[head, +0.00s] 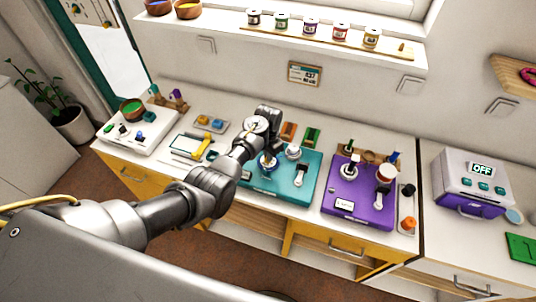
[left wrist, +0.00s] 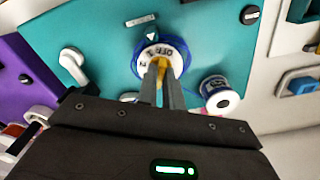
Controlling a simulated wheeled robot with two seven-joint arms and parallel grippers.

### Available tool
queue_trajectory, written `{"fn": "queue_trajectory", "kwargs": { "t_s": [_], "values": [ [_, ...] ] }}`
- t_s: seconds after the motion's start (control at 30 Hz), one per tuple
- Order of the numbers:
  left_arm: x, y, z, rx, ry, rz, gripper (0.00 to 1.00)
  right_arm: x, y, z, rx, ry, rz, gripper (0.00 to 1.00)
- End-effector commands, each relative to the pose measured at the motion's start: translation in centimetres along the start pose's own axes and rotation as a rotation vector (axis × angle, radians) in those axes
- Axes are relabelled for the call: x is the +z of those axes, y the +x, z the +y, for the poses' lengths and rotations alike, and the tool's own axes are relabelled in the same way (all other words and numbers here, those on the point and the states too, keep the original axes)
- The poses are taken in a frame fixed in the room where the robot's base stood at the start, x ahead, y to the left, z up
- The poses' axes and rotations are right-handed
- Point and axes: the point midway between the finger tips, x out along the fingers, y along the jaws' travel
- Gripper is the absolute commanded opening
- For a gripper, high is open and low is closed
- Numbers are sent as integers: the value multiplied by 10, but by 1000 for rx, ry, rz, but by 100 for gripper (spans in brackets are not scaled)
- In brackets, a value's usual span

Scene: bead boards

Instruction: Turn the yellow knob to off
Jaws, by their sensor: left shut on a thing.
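The yellow knob (left wrist: 161,64) sits on a white dial (left wrist: 150,56) with a blue rim, on the teal board (left wrist: 100,38). The dial carries OFF and numbers, and a small triangle mark is on the board just above it; OFF appears close to this mark, but I cannot tell their exact alignment. My left gripper (left wrist: 162,76) is shut on the yellow knob, its two fingers hiding part of it. In the head view, my left gripper (head: 268,149) reaches down over the teal board (head: 296,186) and largely hides the knob. My right gripper is out of view.
A spool (left wrist: 217,94) and a white lever (left wrist: 73,62) flank the dial on the teal board. A purple board (head: 347,193) stands to the right, and a white board (head: 158,133) to the left. A box (head: 455,175) reading OFF is at far right.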

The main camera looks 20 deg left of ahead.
Motion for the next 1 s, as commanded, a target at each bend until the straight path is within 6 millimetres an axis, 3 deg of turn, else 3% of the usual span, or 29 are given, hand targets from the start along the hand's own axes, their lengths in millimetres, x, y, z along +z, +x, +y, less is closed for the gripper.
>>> {"fn": "queue_trajectory", "kwargs": {
  "t_s": [0.5, 1.0],
  "values": [
    [-1, -1, -1, -1, -391, 2, 0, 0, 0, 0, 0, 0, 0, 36],
    [-1, -1, -1, -1, -506, 3, 0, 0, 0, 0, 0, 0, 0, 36]
  ]
}}
